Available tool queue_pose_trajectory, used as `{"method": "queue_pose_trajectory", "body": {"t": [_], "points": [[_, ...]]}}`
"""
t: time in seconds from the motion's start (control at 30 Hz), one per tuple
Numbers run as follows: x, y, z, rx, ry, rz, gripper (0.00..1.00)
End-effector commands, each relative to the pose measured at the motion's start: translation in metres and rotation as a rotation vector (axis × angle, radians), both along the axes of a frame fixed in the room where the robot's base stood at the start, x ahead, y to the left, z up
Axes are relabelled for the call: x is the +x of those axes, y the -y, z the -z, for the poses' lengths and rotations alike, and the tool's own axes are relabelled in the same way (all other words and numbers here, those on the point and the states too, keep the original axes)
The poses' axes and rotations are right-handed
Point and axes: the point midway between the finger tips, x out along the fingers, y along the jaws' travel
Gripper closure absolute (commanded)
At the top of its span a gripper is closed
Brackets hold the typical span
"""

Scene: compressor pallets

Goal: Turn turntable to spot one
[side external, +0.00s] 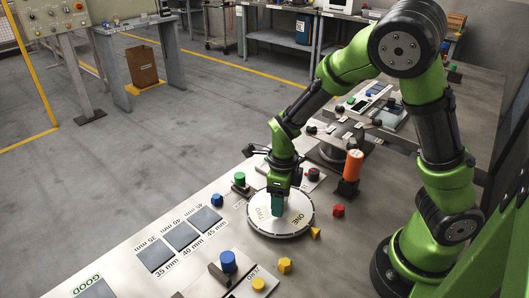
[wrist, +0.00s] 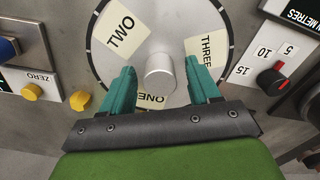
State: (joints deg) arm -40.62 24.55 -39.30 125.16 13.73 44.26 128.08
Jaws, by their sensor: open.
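The turntable is a pale round disc (side external: 267,225) on the bench, with labels ONE, TWO and THREE on its top. In the wrist view the disc (wrist: 135,80) fills the upper middle. TWO (wrist: 120,37) is at upper left, THREE (wrist: 207,52) at right, and ONE (wrist: 150,98) nearest my gripper, partly hidden. A grey round knob (wrist: 159,72) stands at the disc's centre. My gripper (wrist: 159,78) is open over the turntable, with one teal finger on each side of the knob. I cannot tell whether the fingers touch it. In the side view my gripper (side external: 278,204) points down at the disc.
A yellow knob (wrist: 79,100) and ZERO label lie left of the disc; a dial marked 5, 10, 15 (wrist: 272,80) is at right. In the side view an orange cylinder (side external: 353,165), a red block (side external: 338,210) and a blue knob (side external: 228,261) stand nearby.

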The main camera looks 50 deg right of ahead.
Motion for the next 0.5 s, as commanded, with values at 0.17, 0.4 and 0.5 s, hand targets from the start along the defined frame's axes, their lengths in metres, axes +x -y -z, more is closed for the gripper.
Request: {"method": "queue_pose_trajectory", "body": {"t": [0.17, 0.4, 0.5], "points": [[0.0002, 0.0005, -0.0002, 0.001, 0.0, -0.301, 0.39], [0.0001, 0.0005, -0.0002, 0.001, 0.0, -0.693, 0.39], [0.0, 0.0004, 0.0, 0.001, 0.0, -0.853, 0.39]]}}
